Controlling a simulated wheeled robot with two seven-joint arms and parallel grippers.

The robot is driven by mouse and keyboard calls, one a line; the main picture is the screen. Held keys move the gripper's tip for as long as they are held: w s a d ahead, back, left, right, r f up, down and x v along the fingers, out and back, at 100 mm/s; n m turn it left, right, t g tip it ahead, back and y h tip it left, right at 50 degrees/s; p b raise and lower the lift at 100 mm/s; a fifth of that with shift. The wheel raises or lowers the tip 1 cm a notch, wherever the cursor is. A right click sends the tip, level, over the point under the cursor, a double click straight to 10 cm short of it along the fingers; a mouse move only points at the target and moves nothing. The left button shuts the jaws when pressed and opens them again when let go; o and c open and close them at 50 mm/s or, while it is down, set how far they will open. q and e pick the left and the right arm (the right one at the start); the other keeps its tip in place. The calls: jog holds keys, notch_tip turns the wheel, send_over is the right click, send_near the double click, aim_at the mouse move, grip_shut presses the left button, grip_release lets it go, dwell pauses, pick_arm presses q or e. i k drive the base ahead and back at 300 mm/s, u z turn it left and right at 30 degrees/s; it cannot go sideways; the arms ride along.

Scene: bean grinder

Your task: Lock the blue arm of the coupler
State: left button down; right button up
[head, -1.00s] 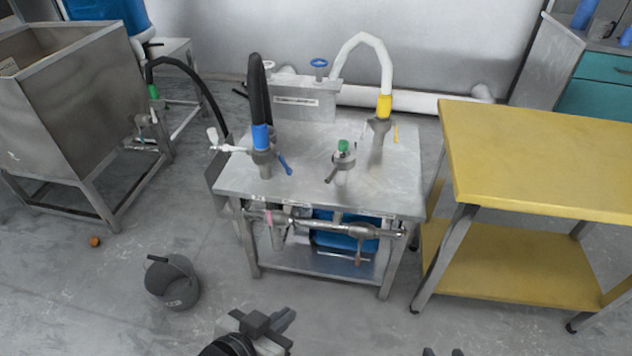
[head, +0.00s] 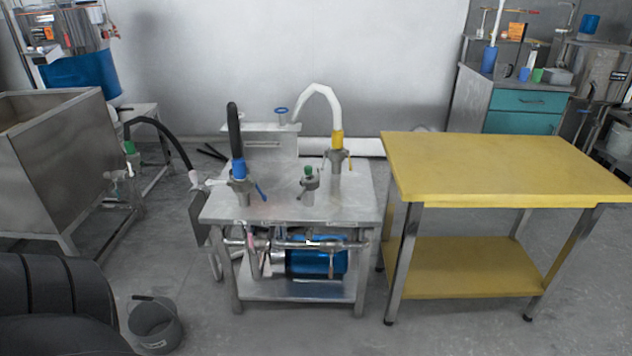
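The coupler (head: 239,186) stands on the left part of a small steel table (head: 287,208). It has a grey body, a blue collar (head: 238,168) and a black hose (head: 234,130) rising from it. Neither of my grippers shows in the head view. A dark part at the lower left looks like my own arm.
A green-topped fitting (head: 309,180) and a yellow-collared coupler (head: 337,152) with a white hose stand to the right. A yellow table (head: 500,165) is close on the right, a steel tank (head: 60,165) on the left. A grey bucket (head: 155,325) stands on the floor.

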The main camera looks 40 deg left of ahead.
aim_at(263, 198)
jog(key=u, duration=0.1)
jog(key=i, duration=1)
jog(key=u, duration=0.65)
